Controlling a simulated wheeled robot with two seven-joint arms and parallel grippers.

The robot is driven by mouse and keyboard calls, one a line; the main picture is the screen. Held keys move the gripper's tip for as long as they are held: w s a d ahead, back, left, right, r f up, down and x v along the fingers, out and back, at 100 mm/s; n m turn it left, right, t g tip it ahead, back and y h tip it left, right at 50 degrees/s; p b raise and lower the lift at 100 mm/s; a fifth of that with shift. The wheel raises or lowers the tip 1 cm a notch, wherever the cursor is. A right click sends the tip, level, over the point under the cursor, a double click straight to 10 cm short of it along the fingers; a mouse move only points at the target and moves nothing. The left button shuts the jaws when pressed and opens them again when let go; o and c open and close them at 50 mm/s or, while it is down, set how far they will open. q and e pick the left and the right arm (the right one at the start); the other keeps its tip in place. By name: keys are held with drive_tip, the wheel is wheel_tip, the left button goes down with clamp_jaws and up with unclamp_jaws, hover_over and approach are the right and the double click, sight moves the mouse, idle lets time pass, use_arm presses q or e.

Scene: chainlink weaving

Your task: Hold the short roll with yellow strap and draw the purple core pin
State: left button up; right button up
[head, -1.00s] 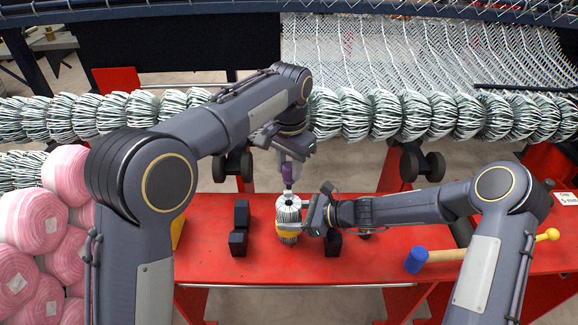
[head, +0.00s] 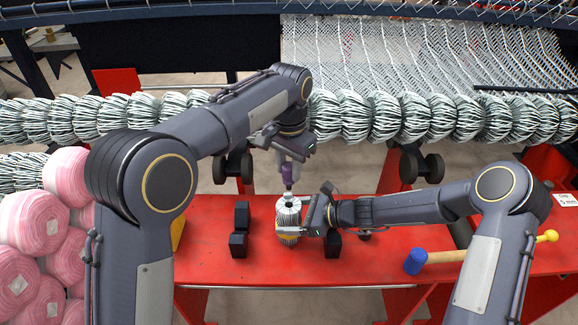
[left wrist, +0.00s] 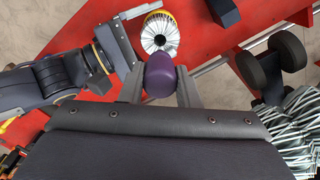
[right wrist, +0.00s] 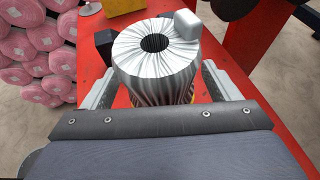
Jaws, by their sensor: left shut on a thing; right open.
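The short roll (head: 289,213) stands upright on the red bench, a bundle of pale strands with a dark, open hole in its top in the right wrist view (right wrist: 150,66). Its yellow strap (head: 284,236) is mostly hidden. My left gripper (head: 288,178) is shut on the purple core pin (head: 288,172), above the roll; the pin's purple head fills the left wrist view's jaws (left wrist: 160,75). Whether the pin's lower end touches the roll is unclear. My right gripper (head: 307,216) is open, its fingers on either side of the roll.
A blue-headed mallet (head: 415,262) lies at the right. Pink rolls (head: 35,222) are stacked at the left.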

use_arm(q)
drive_tip(key=shift+r+p, duration=4.8)
drive_tip(key=shift+r, duration=0.25)
use_arm(e)
drive_tip(key=shift+r, duration=6.65)
